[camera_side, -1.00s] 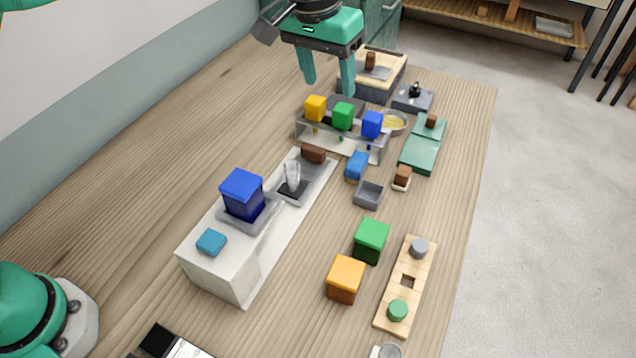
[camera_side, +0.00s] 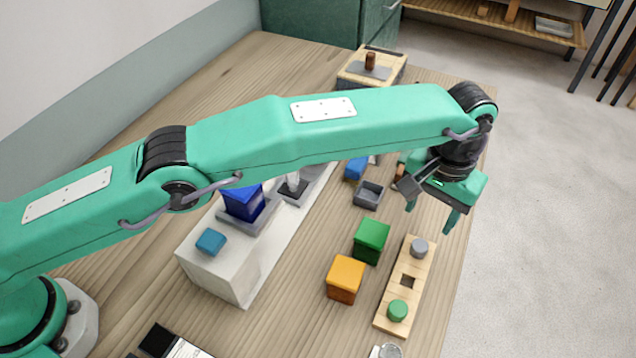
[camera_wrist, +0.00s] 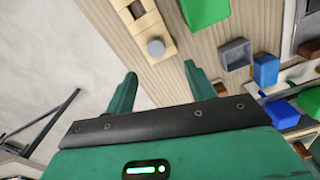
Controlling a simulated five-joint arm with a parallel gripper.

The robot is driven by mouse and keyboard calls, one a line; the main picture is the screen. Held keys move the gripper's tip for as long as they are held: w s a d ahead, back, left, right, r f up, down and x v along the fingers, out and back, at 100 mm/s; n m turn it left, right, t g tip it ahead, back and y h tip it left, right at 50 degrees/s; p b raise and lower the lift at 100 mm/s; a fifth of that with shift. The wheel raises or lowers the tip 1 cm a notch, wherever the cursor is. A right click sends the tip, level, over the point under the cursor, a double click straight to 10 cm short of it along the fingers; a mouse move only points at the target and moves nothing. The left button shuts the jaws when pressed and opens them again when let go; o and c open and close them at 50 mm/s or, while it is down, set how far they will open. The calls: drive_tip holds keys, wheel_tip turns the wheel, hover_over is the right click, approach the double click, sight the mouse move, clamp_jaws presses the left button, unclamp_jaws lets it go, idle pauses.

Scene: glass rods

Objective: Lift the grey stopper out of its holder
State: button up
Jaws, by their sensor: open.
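The grey stopper (camera_side: 420,248) sits in the far end of a wooden holder (camera_side: 391,293) near the table's right edge. A green stopper (camera_side: 397,310) sits in the near end, and a square hole lies between them. My gripper (camera_side: 431,222) is open and empty, with its fingers pointing down, above and just beyond the grey stopper. In the wrist view the grey stopper (camera_wrist: 156,48) shows ahead of my open gripper (camera_wrist: 160,82), between the lines of the two fingers and apart from them.
A green block (camera_side: 371,241) and an orange block (camera_side: 345,279) stand left of the holder. A grey open box (camera_side: 368,194) lies farther back. A white stand (camera_side: 222,265) with blue blocks is at left. The floor begins just right of the holder.

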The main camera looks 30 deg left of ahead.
sight(420, 245)
drive_tip(key=shift+s+d+f, duration=0.3)
drive_tip(key=shift+d+f, duration=0.05)
drive_tip(key=shift+f, duration=0.1)
drive_tip(key=shift+a+f, duration=0.1)
drive_tip(key=shift+f, duration=3.8)
drive_tip(key=c, duration=1)
drive_tip(key=shift+r, duration=0.15)
drive_tip(key=shift+r, duration=2)
drive_tip(key=s+r, duration=0.2)
drive_tip(key=s, duration=0.2)
drive_tip(key=s+d+r, duration=0.1)
drive_tip(key=s+r, duration=0.1)
drive_tip(key=s, duration=0.1)
drive_tip(key=s+d+r, duration=0.1)
drive_tip(key=s+r, duration=0.1)
drive_tip(key=s, duration=0.2)
drive_tip(key=shift+s+r, duration=0.3)
drive_tip(key=shift+r, duration=0.1)
